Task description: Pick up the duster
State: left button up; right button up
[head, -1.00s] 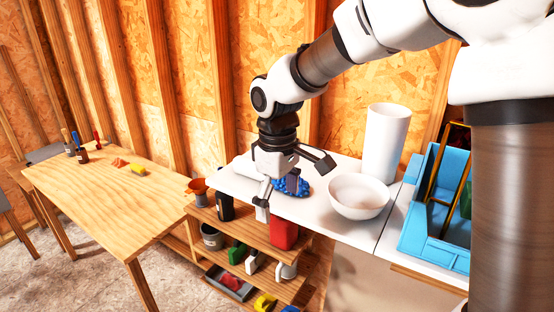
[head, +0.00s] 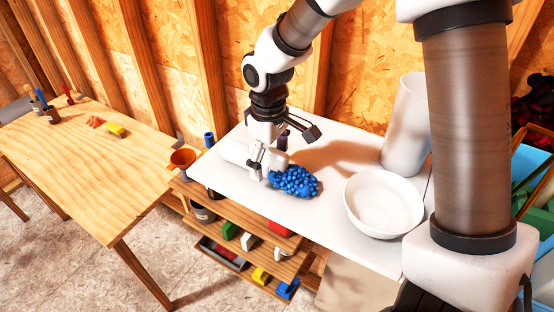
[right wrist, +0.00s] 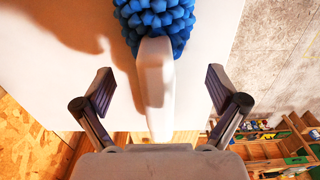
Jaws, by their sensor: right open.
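The duster has a blue bobbled head (head: 296,181) and a white handle, and lies on the white tabletop (head: 330,215). In the right wrist view its blue head (right wrist: 157,20) is at the top and its white handle (right wrist: 154,85) points down between my fingers. My right gripper (head: 272,150) is open over the handle end. In the right wrist view my right gripper (right wrist: 158,90) has one finger on each side of the handle, with gaps on both sides. My left gripper is in neither view.
A white bowl (head: 384,204) and a tall white cylinder (head: 407,125) stand right of the duster. Shelves (head: 252,237) with several small items are below the tabletop. An orange pot (head: 183,161) is at the left. A wooden table (head: 85,160) stands further left.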

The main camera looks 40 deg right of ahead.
jog(key=shift+w+d+f, duration=0.25)
jog(key=shift+w+f, duration=0.25)
jog(key=shift+f, duration=0.1)
jog(key=shift+s+a+r, duration=0.3)
jog(key=shift+s, duration=0.2)
jog(key=c, duration=1.3)
jog(key=shift+w+d+f, duration=0.1)
jog(key=shift+w, duration=0.05)
jog(key=shift+w+r, duration=0.1)
jog(key=shift+r, duration=0.2)
notch_tip(320, 180, up, 9)
jog(key=b, duration=0.3)
jog(key=shift+f, duration=0.15)
jog(key=shift+r, duration=0.35)
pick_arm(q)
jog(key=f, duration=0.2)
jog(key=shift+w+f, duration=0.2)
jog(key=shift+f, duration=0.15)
